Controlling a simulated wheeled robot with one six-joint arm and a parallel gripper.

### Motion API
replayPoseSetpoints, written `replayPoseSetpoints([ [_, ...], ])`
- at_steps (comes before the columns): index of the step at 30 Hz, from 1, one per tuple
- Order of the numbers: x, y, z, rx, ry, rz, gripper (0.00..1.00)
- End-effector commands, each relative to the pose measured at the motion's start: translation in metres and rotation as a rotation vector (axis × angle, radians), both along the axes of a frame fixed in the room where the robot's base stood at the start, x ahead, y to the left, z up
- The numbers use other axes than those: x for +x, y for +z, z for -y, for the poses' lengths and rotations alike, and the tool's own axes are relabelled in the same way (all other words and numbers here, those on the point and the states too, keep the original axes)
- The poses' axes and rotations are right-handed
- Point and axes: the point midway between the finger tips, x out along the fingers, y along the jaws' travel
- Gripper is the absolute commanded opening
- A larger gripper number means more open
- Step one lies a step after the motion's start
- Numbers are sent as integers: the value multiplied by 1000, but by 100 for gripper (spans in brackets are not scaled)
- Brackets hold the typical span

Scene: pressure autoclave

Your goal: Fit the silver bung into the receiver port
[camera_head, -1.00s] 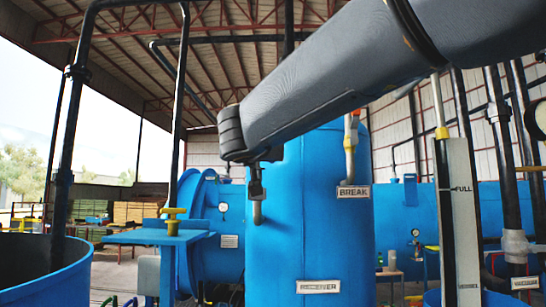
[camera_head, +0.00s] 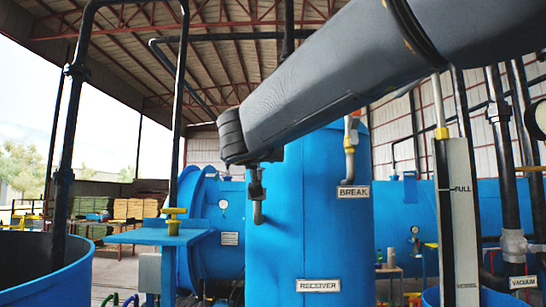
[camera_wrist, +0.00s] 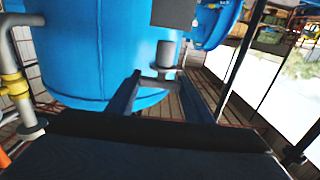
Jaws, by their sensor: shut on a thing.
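My gripper (camera_wrist: 160,88) reaches in from the bottom of the wrist view, one dark finger on each side of a small grey piece, which I take to be the silver bung (camera_wrist: 156,82). My gripper is shut on it. Just beyond it in line is a grey upright cylinder (camera_wrist: 166,54), likely the receiver port's pipe. In the head view my gripper (camera_head: 256,182) is small and dark below the arm's end, right above a short grey bent pipe (camera_head: 258,211) on the blue receiver tank (camera_head: 300,240). Whether the bung is inside the port or only against it, I cannot tell.
A second grey pipe with a yellow fitting (camera_head: 349,145) stands at the BREAK label (camera_head: 353,191), right of my gripper. A blue stand with a yellow valve (camera_head: 174,214) is at left. A level gauge (camera_head: 456,215) and black pipes stand at right.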

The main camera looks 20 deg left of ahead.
Motion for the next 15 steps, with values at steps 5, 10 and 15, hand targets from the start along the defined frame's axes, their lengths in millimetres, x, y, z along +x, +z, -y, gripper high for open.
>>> replayPoseSetpoints([
  [5,0,0,0,0,0,0,23],
  [10,0,-1,0,0,0,0,23],
  [15,0,-4,0,0,0,1,23],
])
